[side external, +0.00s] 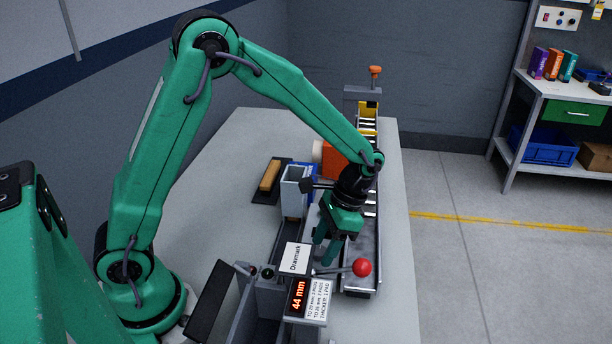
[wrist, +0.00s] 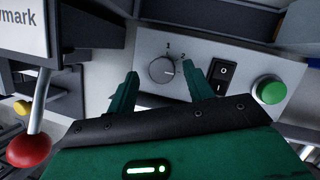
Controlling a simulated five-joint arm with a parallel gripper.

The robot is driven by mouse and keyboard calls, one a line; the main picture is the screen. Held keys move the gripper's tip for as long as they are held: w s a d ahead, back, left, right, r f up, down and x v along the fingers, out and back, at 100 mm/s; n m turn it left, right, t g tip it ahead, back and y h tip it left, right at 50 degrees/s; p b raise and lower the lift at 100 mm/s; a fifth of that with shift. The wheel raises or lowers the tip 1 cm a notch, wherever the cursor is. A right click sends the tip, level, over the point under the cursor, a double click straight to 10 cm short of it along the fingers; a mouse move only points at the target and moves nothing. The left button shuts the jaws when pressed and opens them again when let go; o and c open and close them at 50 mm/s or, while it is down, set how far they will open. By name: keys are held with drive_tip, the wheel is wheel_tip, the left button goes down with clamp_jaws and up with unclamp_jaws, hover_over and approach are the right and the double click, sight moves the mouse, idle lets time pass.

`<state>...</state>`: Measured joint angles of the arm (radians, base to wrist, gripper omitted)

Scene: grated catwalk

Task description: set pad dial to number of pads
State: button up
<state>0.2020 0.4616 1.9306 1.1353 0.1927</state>
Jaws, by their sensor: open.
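The pad dial (wrist: 163,71), a round grey knob marked 1 and 2, sits on a pale panel (wrist: 216,50) in the wrist view. A light mark shows on its right side; I cannot tell which number it points to. My gripper (wrist: 160,88) is open, its green fingers either side of the dial in the picture; contact is unclear. In the side view my gripper (side external: 328,256) points down behind the display, and the dial is hidden. The red display (side external: 298,297) reads 44 mm. The card (side external: 318,299) beside it has a last line like "THICKER: 1 PAD"; upper lines are unclear.
A black rocker switch (wrist: 223,76) and a green button (wrist: 270,90) are right of the dial. A lever with a red ball (side external: 362,267) stands close to my gripper. A Drawmark sign (side external: 295,258) is nearby. The table's left part is mostly clear.

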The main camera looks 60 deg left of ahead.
drive_tip(key=v, duration=0.7)
drive_tip(key=shift+r, duration=0.3)
drive_tip(key=shift+r, duration=0.1)
drive_tip(key=s+a+r+n+t, duration=0.2)
drive_tip(key=s+a+r+t, duration=0.1)
drive_tip(key=s+r+t, duration=0.2)
drive_tip(key=s+a+r+n+t+h, duration=0.1)
drive_tip(key=s+a+r+t, duration=0.3)
drive_tip(key=s, duration=0.6)
drive_tip(key=shift+a+r+n+t, duration=0.35)
drive_tip(key=shift+r+n+t, duration=0.15)
drive_tip(key=shift+r+n, duration=0.4)
drive_tip(key=shift+r, duration=0.1)
